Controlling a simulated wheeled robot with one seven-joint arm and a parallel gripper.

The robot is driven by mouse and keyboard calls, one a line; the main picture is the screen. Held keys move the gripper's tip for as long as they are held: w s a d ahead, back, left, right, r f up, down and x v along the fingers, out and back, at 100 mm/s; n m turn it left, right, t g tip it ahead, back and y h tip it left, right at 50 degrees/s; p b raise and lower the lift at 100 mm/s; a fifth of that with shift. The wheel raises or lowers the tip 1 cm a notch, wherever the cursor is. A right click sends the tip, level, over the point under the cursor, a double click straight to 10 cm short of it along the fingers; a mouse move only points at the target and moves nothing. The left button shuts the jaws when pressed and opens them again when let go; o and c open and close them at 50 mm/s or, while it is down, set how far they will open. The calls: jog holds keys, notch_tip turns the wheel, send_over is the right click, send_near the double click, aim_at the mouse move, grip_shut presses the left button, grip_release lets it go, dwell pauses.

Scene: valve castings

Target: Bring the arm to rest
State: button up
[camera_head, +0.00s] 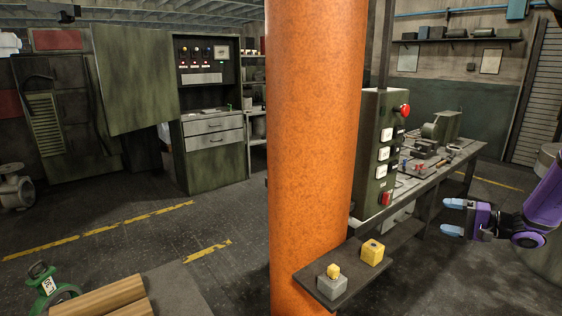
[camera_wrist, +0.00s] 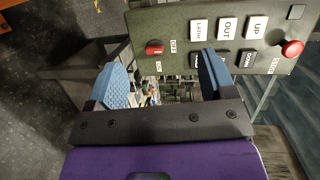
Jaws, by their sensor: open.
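My gripper (camera_head: 453,216) is at the right of the head view, at the end of my purple arm, with its two blue fingers apart and nothing between them. In the wrist view my gripper (camera_wrist: 168,78) also shows open and empty. Beyond its fingers there is a green control box (camera_wrist: 180,22) with a red knob, labelled buttons and a red round button. The same control box (camera_head: 372,150) stands behind the orange pillar in the head view. The gripper appears apart from it.
A thick orange pillar (camera_head: 314,120) fills the middle. A small dark shelf (camera_head: 345,290) beside it bears a yellow block (camera_head: 372,252) and a grey block (camera_head: 332,287) with a smaller yellow piece on top. A workbench (camera_head: 452,168) stands behind. Open floor (camera_head: 480,270) lies below my gripper.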

jog(key=s+a+r+n+g+h, duration=0.45)
jog(key=s+a+r+g, duration=0.35)
jog(key=s+a+r, duration=0.8)
jog(key=s+r+n+t+h, duration=0.1)
jog(key=s+h, duration=0.3)
jog(key=s, duration=0.5)
jog(key=s+a+r+n+t+h, duration=0.1)
jog(key=s+r+h, duration=0.3)
jog(key=s, duration=0.6)
jog(key=shift+r+n+t, duration=0.2)
jog(key=shift+n+t, duration=0.25)
jog(key=shift+t, duration=0.25)
